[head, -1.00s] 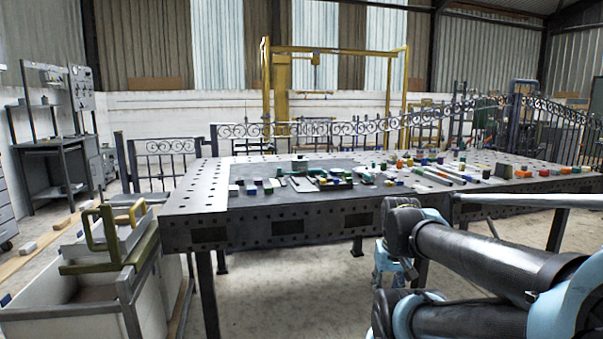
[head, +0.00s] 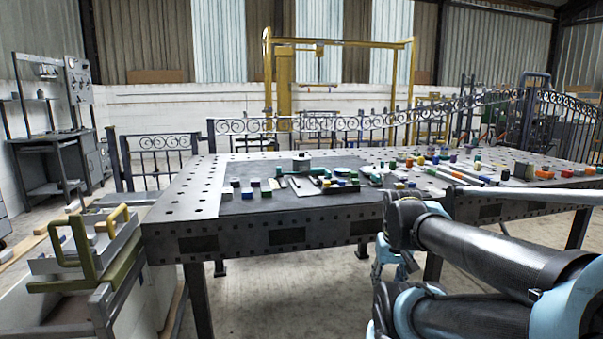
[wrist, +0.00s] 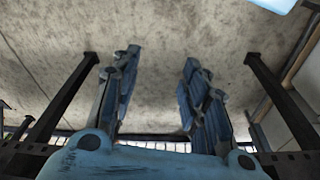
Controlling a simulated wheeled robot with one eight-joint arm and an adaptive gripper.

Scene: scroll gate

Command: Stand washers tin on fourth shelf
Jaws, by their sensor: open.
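A small round grey tin (head: 302,162) stands upright on the dark mat area of the steel worktable; it may be the washers tin, but no label is readable. My gripper (wrist: 160,60) is open and empty in the wrist view, its blue fingers apart with bare concrete floor behind them. In the head view a light blue part of my gripper (head: 393,262) shows low in front of the table, well apart from the tin, its fingers mostly hidden by my arm. I cannot make out a numbered fourth shelf in either view.
The perforated steel table (head: 186,205) fills the middle, with several coloured blocks and bars on top. A cart with green and yellow handles (head: 80,255) stands at the left front. A grey bench (head: 45,172) stands at the far left. Floor before the table is clear.

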